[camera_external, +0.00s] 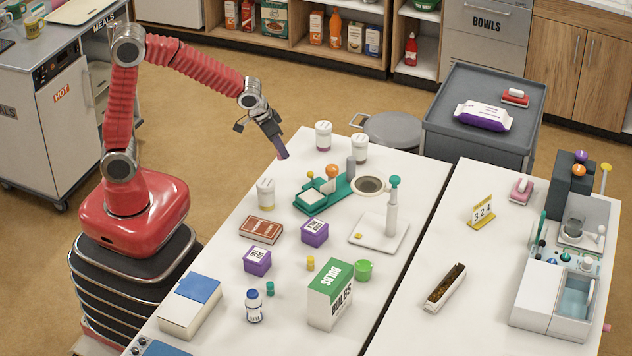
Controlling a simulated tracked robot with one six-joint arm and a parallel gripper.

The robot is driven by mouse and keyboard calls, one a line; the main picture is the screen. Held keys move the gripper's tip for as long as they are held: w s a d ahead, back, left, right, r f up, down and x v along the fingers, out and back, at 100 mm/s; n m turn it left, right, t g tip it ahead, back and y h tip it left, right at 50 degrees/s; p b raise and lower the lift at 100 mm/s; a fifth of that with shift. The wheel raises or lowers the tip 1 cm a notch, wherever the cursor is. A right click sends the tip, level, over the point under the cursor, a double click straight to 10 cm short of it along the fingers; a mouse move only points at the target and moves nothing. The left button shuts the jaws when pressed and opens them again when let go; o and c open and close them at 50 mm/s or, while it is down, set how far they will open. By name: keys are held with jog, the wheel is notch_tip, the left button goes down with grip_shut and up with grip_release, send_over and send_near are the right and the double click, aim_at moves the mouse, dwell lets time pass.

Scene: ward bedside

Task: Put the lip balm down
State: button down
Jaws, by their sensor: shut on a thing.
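My gripper (266,127) is at the far left edge of the white table (318,240), pointing down and to the right. It is shut on a slim purple stick (282,150), which looks like the lip balm. The stick is tilted, with its lower end sticking out past the fingers. That end appears close to the table's edge; I cannot tell whether it touches the table. The fingers hide its upper part.
White-lidded jars (323,135) stand right of my gripper, and another jar (265,192) stands nearer. A green tray (325,195), purple boxes (314,232), a brown box (261,230) and a bulbs carton (330,294) crowd the table. Bare tabletop shows between my gripper and the tray.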

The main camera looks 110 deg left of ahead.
jog(key=w+d+r+m, duration=0.25)
jog(key=w+d, duration=0.35)
jog(key=w, duration=0.3)
jog(key=w+d+r+m+t+h, duration=0.1)
jog(key=w+d+r, duration=0.2)
jog(key=w+d, duration=0.35)
jog(key=w+d+r+m, duration=0.25)
jog(key=w+d, duration=0.25)
jog(key=w, duration=0.6)
jog(key=w+d+r+m+h, duration=0.1)
jog(key=w+d+r, duration=0.1)
jog(key=d, duration=0.8)
jog(key=w+d+r+m, duration=0.2)
jog(key=w+d, duration=0.2)
jog(key=d, duration=0.5)
jog(key=w+d+r+m+h, duration=0.1)
jog(key=w+d+r, duration=0.1)
jog(key=d, duration=0.8)
jog(key=shift+w+d+r+m+t+h, duration=0.3)
jog(key=shift+w+d, duration=0.05)
jog(key=shift+w, duration=0.05)
send_near(332, 280)
jog(key=shift+w+f, duration=0.6)
jog(key=shift+w, duration=0.3)
jog(key=shift+f, duration=1.85)
